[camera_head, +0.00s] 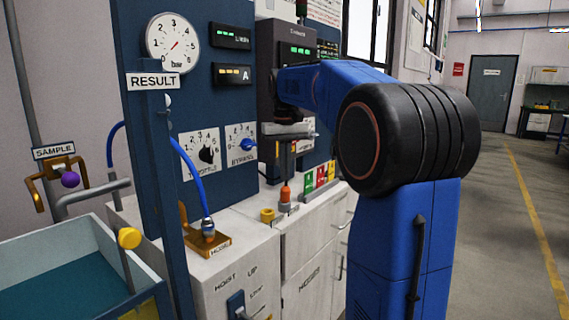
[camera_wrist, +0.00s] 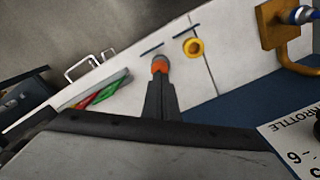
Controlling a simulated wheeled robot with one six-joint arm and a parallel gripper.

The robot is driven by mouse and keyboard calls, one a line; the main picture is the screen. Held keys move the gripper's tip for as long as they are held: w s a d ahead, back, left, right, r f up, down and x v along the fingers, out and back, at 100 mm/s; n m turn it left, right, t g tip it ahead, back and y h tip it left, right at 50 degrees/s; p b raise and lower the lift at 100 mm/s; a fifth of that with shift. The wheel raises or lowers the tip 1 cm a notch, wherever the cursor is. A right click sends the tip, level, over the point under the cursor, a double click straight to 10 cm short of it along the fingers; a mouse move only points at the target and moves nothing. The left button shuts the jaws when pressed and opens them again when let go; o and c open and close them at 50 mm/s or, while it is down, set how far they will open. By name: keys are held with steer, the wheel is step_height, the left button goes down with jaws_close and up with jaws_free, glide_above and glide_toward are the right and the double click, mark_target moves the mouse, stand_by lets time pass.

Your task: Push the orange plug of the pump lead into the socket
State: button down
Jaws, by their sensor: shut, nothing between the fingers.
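The orange plug (camera_head: 285,194) stands upright on the bench top, its lower end in a small grey base (camera_head: 285,208), which looks like the socket. I cannot tell how deep the plug sits. My gripper (camera_head: 286,178) points down right above the plug, with its fingers shut and nothing between them. In the wrist view, the fingertips (camera_wrist: 160,82) are in line with the orange plug (camera_wrist: 161,67) and overlap its near side. Whether they touch it is unclear. No lead is clearly visible on the plug.
A short yellow ring (camera_head: 267,215) stands left of the plug, with an open hole in the wrist view (camera_wrist: 194,47). Further left, a blue hose ends at a brass HOSE bracket (camera_head: 207,243). The blue panel (camera_head: 215,110) with dials rises behind. Red and green blocks (camera_head: 314,178) lie to the right.

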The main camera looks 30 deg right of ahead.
mark_target(285, 186)
steer(key=shift+f, duration=0.6)
steer(key=shift+f, duration=0.35)
stand_by(0.3)
step_height(285, 186, up, 20)
stand_by(1.1)
steer(key=shift+s, duration=0.15)
stand_by(0.4)
steer(key=s+a+f+n+t, duration=0.2)
steer(key=s+a+f, duration=0.9)
steer(key=s+f, duration=0.35)
steer(key=s+a+f+t, duration=0.1)
steer(key=s+f, duration=0.4)
steer(key=f, duration=0.3)
steer(key=s+a+f+n+t, duration=0.1)
steer(key=s+a+f, duration=0.1)
steer(key=s+f, duration=0.3)
steer(key=s+a+f, duration=0.1)
steer(key=s+f, duration=0.4)
steer(key=f, duration=0.7)
steer(key=shift+s+a+t, duration=0.25)
steer(key=shift+a+t, duration=0.15)
